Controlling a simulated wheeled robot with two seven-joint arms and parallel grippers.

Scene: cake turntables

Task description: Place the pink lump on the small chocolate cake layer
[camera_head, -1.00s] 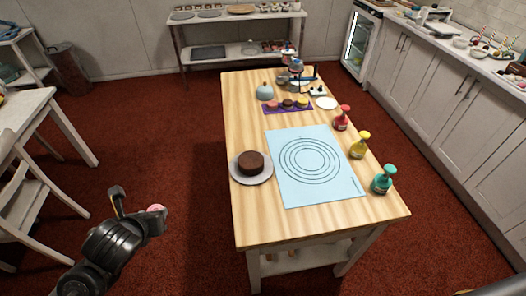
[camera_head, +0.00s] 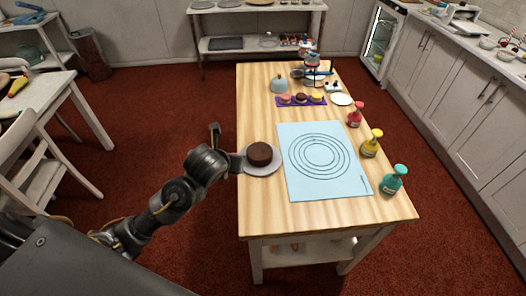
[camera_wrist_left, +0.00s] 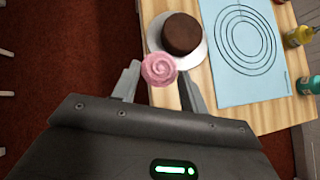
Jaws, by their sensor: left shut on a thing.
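The small chocolate cake layer (camera_head: 260,153) stands on a grey-white round plate (camera_head: 262,172) at the left edge of the wooden table. In the left wrist view the cake layer (camera_wrist_left: 182,33) is just beyond the fingers. My left gripper (camera_wrist_left: 158,82) is shut on the pink lump (camera_wrist_left: 159,69), a swirled pink piece held between the fingertips. In the head view my left gripper (camera_head: 238,162) is beside the plate's left edge, and the lump cannot be made out there. The lump appears apart from the cake layer. My right gripper is not in view.
A light blue mat (camera_head: 322,188) with printed rings lies right of the plate. Red (camera_head: 355,114), yellow (camera_head: 371,143) and teal (camera_head: 393,180) bottles line the table's right side. A purple tray (camera_head: 301,101) with small cakes lies behind the mat. The table's front is clear.

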